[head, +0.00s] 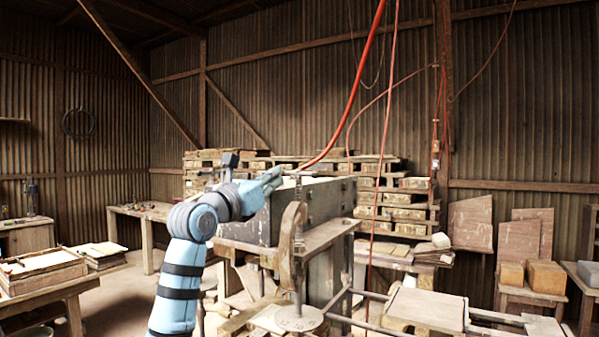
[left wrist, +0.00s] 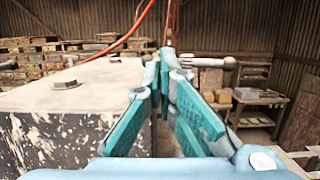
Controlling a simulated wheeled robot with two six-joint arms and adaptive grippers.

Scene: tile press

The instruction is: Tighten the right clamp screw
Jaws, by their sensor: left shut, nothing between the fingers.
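My left gripper (head: 272,175) is shut and empty, beside the top of the dark press box (head: 325,200). In the left wrist view its teal fingers (left wrist: 165,62) meet at the tips. A grey metal bar with a rounded end (left wrist: 210,62), which looks like a screw handle, runs crosswise just beyond the fingertips. I cannot tell whether they touch it. In the head view an upright screw rod (head: 298,190) stands at a brown curved clamp arm (head: 289,240), right of the fingertips. My right gripper is not in view.
A bolt head (left wrist: 65,85) sits on the box top. A round marked plate (head: 297,318) lies below the clamp arm. Red hoses (head: 362,75) hang from above near the press. Stacked pallets (head: 405,200) stand behind. A bench (head: 545,295) is at the right.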

